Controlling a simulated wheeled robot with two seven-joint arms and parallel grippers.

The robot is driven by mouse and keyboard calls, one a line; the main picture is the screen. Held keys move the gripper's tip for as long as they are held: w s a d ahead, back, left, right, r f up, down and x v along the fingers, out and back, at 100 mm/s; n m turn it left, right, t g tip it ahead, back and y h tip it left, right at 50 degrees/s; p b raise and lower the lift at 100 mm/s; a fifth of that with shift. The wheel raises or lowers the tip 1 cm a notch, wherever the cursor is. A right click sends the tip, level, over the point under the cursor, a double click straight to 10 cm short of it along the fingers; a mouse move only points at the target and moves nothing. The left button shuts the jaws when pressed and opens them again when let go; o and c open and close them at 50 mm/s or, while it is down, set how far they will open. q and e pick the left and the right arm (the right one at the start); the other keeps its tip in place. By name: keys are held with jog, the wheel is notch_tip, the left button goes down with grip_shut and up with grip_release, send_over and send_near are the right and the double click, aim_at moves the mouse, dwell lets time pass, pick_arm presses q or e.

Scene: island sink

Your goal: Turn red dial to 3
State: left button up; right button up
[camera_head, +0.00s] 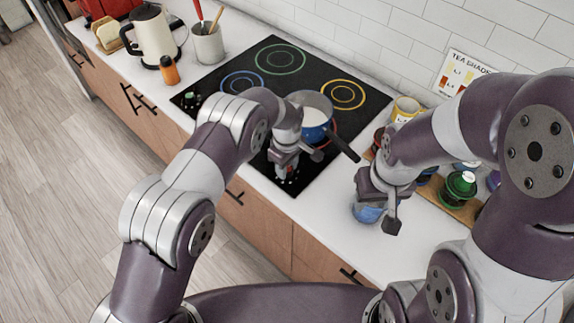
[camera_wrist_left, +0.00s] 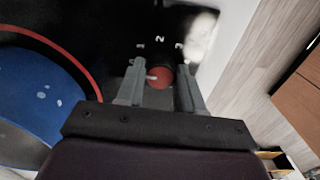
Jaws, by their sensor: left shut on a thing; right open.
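The red dial (camera_wrist_left: 160,77) sits between the fingers of my left gripper (camera_wrist_left: 158,90) in the left wrist view. The fingers are shut on it, one on each side. A white mark on the dial points left in that view. The printed numbers 1, 2 and 3 run in an arc beyond it, with 3 on the right. In the head view my left gripper (camera_head: 284,172) is at the near edge of the black cooktop (camera_head: 215,88) and hides the dial. My right gripper (camera_head: 380,208) is open over the counter at a blue cup (camera_head: 367,213).
A blue pot (camera_head: 315,120) with white contents stands on the red-ringed burner, close by my left gripper. Its dark handle (camera_head: 343,146) points towards my right arm. A wooden rack (camera_head: 452,205) with several jars is on the right. A kettle (camera_head: 152,36) stands far left.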

pick_arm(q)
jog(key=shift+f+m+b, duration=0.15)
jog(key=shift+m+b, duration=0.8)
jog(key=shift+m, duration=0.25)
jog(key=shift+m+b, duration=0.5)
jog(key=shift+m, duration=0.4)
jog(key=m+b, duration=0.1)
jog(key=m, duration=0.1)
jog(key=shift+m, duration=0.3)
jog(key=m+b, duration=0.1)
jog(key=m, duration=0.2)
jog(key=shift+m, duration=0.3)
jog(key=m+b, duration=0.1)
jog(key=m, duration=0.5)
jog(key=shift+m+b, duration=0.3)
jog(key=shift+b, duration=0.1)
jog(key=m, duration=0.3)
jog(key=shift+r, duration=0.2)
jog(key=shift+m+b, duration=0.4)
jog(key=shift+m, duration=1.4)
